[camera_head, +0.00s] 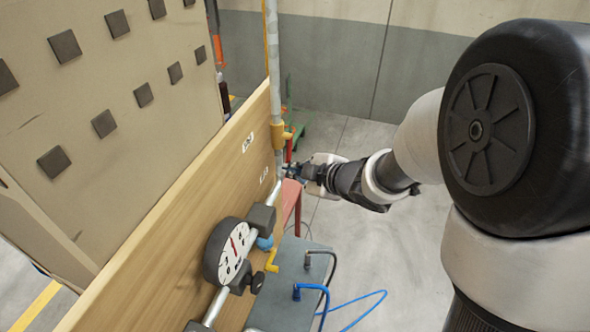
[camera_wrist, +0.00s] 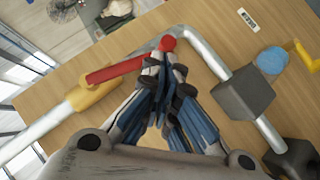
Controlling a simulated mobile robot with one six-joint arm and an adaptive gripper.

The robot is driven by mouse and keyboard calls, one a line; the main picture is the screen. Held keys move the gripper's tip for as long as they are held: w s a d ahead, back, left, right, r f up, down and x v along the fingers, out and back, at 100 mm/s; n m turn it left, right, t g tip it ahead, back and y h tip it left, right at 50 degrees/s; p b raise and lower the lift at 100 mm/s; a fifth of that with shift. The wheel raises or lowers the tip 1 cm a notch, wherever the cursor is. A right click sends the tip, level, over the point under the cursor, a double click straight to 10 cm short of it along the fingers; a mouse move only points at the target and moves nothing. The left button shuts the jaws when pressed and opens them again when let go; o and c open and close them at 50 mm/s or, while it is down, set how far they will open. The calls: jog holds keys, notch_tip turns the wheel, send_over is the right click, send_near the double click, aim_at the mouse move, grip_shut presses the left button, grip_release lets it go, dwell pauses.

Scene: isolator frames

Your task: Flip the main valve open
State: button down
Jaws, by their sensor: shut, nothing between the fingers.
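The main valve is a yellow body (camera_head: 278,134) on the vertical pipe along the board's edge in the head view. It also shows in the wrist view (camera_wrist: 92,97). Its red lever (camera_wrist: 120,70) runs from the yellow body toward the pipe bend, roughly along the pipe, and ends in a round red tip. My gripper (camera_wrist: 160,62) is shut and empty, its blue-padded fingers just below that red tip. I cannot tell whether they touch it. In the head view my gripper (camera_head: 290,171) is beside the pipe, below the yellow body.
A round pressure gauge (camera_head: 228,252) and a dark block (camera_head: 261,218) sit lower on the pipe. A blue knob (camera_wrist: 272,60) and a yellow handle (camera_wrist: 301,57) are nearby. A grey box (camera_head: 290,290) with hoses stands below. Open floor lies right of the board.

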jog(key=b, duration=0.2)
jog(key=w+f+b, duration=0.1)
jog(key=b, duration=0.1)
jog(key=shift+w+d+f+n+t, duration=0.2)
jog(key=shift+w+d+n+t, duration=0.1)
jog(key=shift+t, duration=0.1)
